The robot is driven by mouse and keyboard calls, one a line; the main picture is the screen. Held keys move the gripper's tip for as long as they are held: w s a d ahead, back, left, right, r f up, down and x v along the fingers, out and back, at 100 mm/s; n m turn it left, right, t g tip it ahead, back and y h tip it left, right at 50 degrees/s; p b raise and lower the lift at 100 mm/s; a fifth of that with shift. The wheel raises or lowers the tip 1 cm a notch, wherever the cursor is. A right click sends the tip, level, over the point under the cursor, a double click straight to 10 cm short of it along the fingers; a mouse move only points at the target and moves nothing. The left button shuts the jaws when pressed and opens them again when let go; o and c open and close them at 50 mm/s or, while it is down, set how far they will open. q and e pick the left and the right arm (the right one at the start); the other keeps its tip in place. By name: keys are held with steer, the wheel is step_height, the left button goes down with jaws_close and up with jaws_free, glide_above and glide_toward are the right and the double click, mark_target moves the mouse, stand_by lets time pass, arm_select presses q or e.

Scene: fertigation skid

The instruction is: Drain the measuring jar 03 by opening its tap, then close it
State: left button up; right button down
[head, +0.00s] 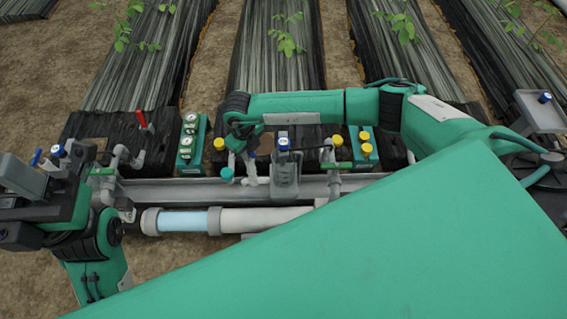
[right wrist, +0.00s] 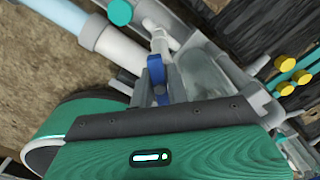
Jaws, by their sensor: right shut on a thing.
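The measuring jar (head: 286,176), a grey see-through vessel, stands near the middle of the skid in the head view. I cannot read its number; it also shows in the right wrist view (right wrist: 208,82). Its tap has a blue handle (right wrist: 158,74) beside the jar on a pale grey fitting (right wrist: 160,44). My right gripper (right wrist: 157,88) is shut on the blue handle. In the head view my right gripper (head: 247,155) is small and partly hidden by its wrist. I cannot tell the liquid level. My left gripper (head: 48,172) is at the far left; its jaws are unclear.
A pale pipe with a light blue section (head: 183,221) runs in front of the jar. A gauge block (head: 192,142), a red lever (head: 141,118) and yellow knobs (head: 366,142) stand near. A teal cap (right wrist: 120,12) is close to the tap. Planting beds lie behind.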

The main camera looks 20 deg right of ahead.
steer(key=m+p, duration=0.1)
steer(key=m, duration=0.1)
steer(key=m+p, duration=0.2)
steer(key=m, duration=0.1)
steer(key=m+p, duration=0.2)
steer(key=shift+w+r+m, duration=0.1)
steer(key=shift+r+m, duration=0.2)
steer(key=shift+m, duration=0.1)
steer(key=shift+f+m+p, duration=0.2)
steer(key=shift+m+p, duration=0.3)
steer(key=shift+m, duration=0.4)
steer(key=shift+w, duration=0.1)
steer(key=c, duration=1.3)
jaws_free()
steer(key=shift+f, duration=0.1)
